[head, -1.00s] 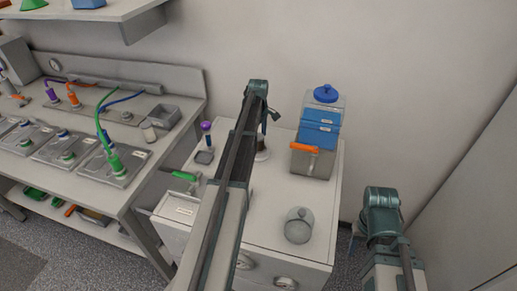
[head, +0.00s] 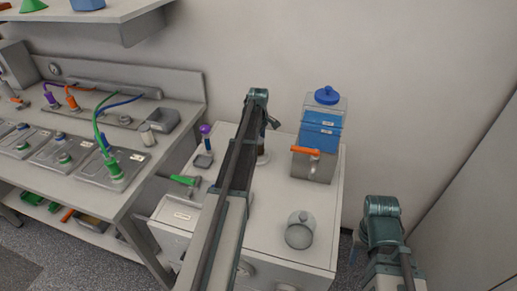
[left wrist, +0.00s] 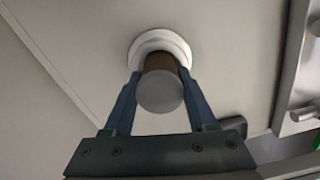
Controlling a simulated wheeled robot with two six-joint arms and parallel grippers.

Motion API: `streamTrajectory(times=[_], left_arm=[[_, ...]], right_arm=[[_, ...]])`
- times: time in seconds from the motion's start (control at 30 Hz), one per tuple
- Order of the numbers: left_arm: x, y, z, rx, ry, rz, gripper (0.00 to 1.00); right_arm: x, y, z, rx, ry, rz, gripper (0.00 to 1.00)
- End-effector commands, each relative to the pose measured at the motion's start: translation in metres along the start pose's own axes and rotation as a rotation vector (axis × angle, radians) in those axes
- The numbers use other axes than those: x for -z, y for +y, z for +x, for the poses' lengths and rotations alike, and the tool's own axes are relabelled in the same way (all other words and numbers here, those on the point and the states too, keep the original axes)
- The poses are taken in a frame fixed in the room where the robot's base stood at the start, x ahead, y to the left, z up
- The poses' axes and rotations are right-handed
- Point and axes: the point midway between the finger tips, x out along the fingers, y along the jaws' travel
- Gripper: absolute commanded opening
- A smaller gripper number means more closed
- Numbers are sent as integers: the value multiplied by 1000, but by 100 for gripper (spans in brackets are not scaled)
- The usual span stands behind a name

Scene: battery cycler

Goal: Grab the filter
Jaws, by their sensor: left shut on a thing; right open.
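The filter looks like a brown cylinder with a grey round end (left wrist: 160,94), standing in a white round base (left wrist: 176,42) in the left wrist view. My left gripper (left wrist: 159,74) has a finger on each side of it and is shut on it. In the head view the filter (head: 261,146) shows only in part beside my left arm, which hides much of it and of the left gripper. My right gripper (head: 383,222) is at the lower right, open, away from the filter; its fingertips are hard to make out.
A bench (head: 150,185) with trays stands left. Clear surface lies around the jar.

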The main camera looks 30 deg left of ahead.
Motion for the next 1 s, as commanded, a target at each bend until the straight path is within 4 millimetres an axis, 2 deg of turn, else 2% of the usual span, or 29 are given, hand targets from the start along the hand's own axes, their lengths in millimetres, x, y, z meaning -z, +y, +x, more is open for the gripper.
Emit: streamTrajectory(times=[0.47, 0.67, 0.87, 1.0], left_arm=[[0, 0, -7, 0, 0, 0, 1], [0, 0, -20, 0, 0, 0, 1], [0, 0, -42, 0, 0, 0, 1], [-17, -30, -39, 0, 0, 0, 1]], right_arm=[[0, 1, -7, 0, 0, 0, 50], [-1, 2, -20, 0, 0, 0, 50], [-2, 4, -41, 0, 0, 0, 50], [-2, 4, -39, 0, 0, 0, 50]])
